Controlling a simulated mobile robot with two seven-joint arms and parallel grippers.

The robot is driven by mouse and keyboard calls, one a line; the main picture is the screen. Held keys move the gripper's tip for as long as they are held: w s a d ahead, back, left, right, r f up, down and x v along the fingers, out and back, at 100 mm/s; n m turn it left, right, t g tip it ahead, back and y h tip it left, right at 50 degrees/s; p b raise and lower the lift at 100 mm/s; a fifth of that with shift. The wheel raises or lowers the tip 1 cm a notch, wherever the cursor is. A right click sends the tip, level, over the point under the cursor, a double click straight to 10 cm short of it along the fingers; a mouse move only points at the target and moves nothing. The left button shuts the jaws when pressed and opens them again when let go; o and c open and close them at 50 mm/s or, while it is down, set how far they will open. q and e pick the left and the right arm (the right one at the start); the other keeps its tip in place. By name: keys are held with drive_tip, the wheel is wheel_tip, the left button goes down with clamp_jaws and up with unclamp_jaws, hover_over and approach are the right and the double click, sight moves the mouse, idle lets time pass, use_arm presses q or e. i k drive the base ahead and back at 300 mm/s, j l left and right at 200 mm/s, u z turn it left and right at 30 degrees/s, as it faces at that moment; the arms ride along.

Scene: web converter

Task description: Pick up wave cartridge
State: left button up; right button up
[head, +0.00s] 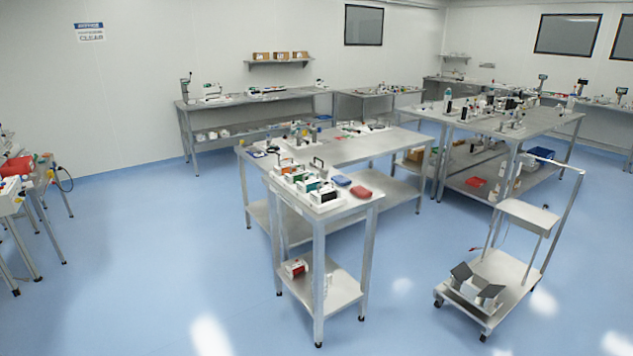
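Neither of my grippers is in the head view. I cannot tell for sure which thing is the wave cartridge. A group of small white cartridge-like blocks with coloured faces stands on the near end of the small front table. They include an orange one (287,168), a green one (302,183) and a black-faced one (326,196), with dark handles rising near them. A blue item (341,181) and a red item (361,192) lie beside them on the right. A red and white box (295,268) sits on the lower shelf. Details are too small to read.
The small front table (345,206) adjoins a longer steel table (372,148). A wheeled trolley (512,272) stands at the right. A larger bench (540,120) is behind it. Steel stands (12,208) are at the left edge. The blue floor (150,260) is clear at front left.

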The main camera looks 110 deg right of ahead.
sight(303, 187)
drive_tip(key=z, duration=3.6)
drive_tip(key=i+j+z, duration=0.35)
drive_tip(key=j+z, duration=0.15)
drive_tip(key=j, duration=0.25)
drive_tip(key=i+j, duration=0.1)
drive_tip(key=j, duration=0.2)
drive_tip(key=i+j, duration=0.1)
drive_tip(key=j, duration=0.2)
drive_tip(key=i+j, duration=0.15)
drive_tip(key=j, duration=0.1)
